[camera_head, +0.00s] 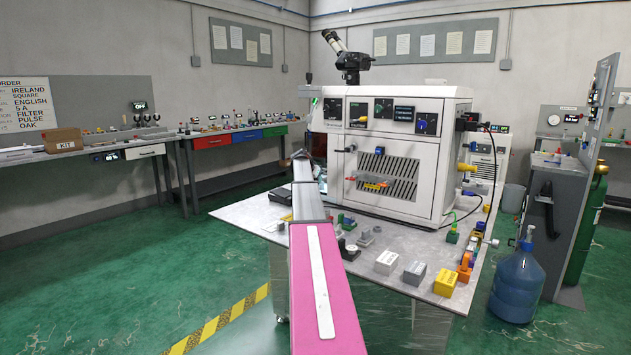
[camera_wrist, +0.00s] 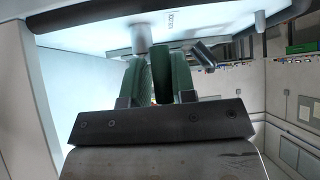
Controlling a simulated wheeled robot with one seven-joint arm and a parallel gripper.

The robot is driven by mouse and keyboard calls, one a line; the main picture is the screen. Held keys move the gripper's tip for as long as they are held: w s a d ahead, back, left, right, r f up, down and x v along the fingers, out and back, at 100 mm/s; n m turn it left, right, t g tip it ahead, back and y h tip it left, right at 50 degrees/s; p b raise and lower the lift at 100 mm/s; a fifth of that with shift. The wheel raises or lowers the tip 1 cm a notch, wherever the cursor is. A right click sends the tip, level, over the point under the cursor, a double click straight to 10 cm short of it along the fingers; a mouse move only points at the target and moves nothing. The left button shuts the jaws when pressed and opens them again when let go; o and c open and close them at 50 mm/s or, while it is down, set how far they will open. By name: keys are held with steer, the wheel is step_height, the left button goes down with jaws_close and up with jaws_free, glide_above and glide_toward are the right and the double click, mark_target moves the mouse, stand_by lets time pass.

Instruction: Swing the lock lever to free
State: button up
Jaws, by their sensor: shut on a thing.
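The white machine (camera_head: 385,150) stands on the bench, with dials, a vented front door and coloured handles. My arm reaches to its left side, and my gripper is small and mostly hidden there in the head view. In the wrist view my gripper (camera_wrist: 155,62) has its two green fingers close together against a pale panel (camera_wrist: 95,30). They are shut on a piece that I take to be the lock lever, mostly hidden between them. A grey round post (camera_wrist: 141,36) stands out from the panel at the fingertips. The lever's angle cannot be told.
In the wrist view a second grey cylinder (camera_wrist: 272,18) and a dark rod (camera_wrist: 208,52) are to the right of the fingers. In the head view the bench (camera_head: 335,262) holds several small blocks and fittings. A blue water bottle (camera_head: 516,285) stands on the floor at right.

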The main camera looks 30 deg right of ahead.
steer(key=w+m+g, duration=0.2)
steer(key=m, duration=0.1)
steer(key=shift+d+m+g+h, duration=0.3)
steer(key=shift+h, duration=0.1)
steer(key=m+g, duration=0.2)
steer(key=w+m+g, duration=0.1)
steer(key=shift+d+m, duration=0.4)
steer(key=m, duration=0.1)
steer(key=m+g, duration=0.1)
steer(key=d+m+g, duration=0.1)
steer(key=shift+w+y, duration=0.25)
steer(key=shift+y, duration=0.15)
steer(key=shift+d+m+g+y, duration=0.25)
steer(key=shift+m+g+y, duration=0.35)
steer(key=shift+m+g, duration=0.7)
jaws_close()
steer(key=shift+s+m, duration=0.1)
steer(key=shift+m, duration=0.2)
steer(key=shift+d, duration=0.1)
steer(key=o, duration=0.8)
jaws_free()
steer(key=shift+s+d, duration=0.1)
steer(key=shift+c, duration=0.2)
steer(key=shift+a, duration=0.2)
